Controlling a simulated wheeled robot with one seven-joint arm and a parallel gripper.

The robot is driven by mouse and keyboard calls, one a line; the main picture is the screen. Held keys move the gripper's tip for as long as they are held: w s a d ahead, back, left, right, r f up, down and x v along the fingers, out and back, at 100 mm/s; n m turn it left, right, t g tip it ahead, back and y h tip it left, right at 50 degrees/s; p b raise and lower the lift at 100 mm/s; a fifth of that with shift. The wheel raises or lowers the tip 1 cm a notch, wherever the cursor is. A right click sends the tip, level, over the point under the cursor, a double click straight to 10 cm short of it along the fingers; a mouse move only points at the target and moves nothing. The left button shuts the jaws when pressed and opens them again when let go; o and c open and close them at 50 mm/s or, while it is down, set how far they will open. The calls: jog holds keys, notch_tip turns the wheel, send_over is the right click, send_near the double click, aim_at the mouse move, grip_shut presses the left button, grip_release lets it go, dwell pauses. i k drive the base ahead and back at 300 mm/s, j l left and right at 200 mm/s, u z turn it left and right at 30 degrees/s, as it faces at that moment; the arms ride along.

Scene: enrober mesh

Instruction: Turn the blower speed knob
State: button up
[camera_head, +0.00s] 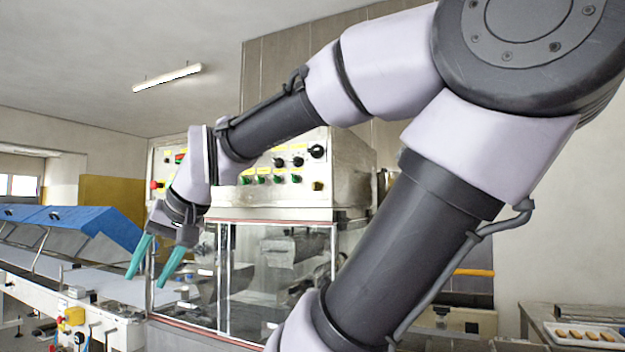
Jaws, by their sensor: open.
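The control panel (330,185) is a metal box on top of the glass-sided machine. It carries several black knobs and green buttons; a larger black knob (317,151) sits at its upper right, and smaller black knobs (288,162) are left of it. I cannot tell which one is the blower speed knob, as the labels are too small to read. My gripper (154,281) has teal fingers, spread apart and empty, pointing down. It hangs left of and below the panel knobs, in front of the machine's left end. My arm hides part of the panel's left side.
The glass enclosure (285,270) stands below the panel. A conveyor with blue covers (90,222) runs off to the left. A red button (154,185) is on the panel's left edge. A tray of biscuits (562,334) lies on a table at the right.

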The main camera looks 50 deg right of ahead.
aim_at(298, 161)
jog(key=z, duration=1.25)
